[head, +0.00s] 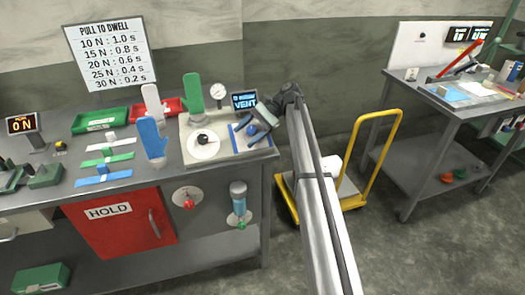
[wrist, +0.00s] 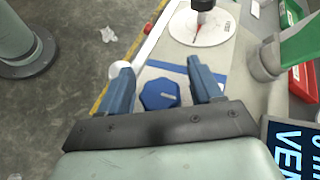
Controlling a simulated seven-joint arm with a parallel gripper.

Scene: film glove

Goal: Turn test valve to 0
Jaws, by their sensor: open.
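A black knob on a round white dial (head: 204,147), which looks like the test valve, sits on the pale panel at the bench's right end. The dial also shows at the top of the wrist view (wrist: 212,30); its markings are too small to read. A blue eight-sided piece (wrist: 159,94) lies within blue markings on the panel, beside the dial. It also shows in the head view (head: 251,130). My gripper (wrist: 158,70) is open, its two blue fingers on either side of the blue piece in the picture. Contact cannot be told. The dial is beyond the fingertips.
A screen reading VENT (head: 245,101), a round gauge (head: 218,91) and a green glove form (head: 192,88) stand behind the dial. Blue (head: 152,139) and white glove forms stand left. A yellow cart (head: 375,150) is on the floor to the right.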

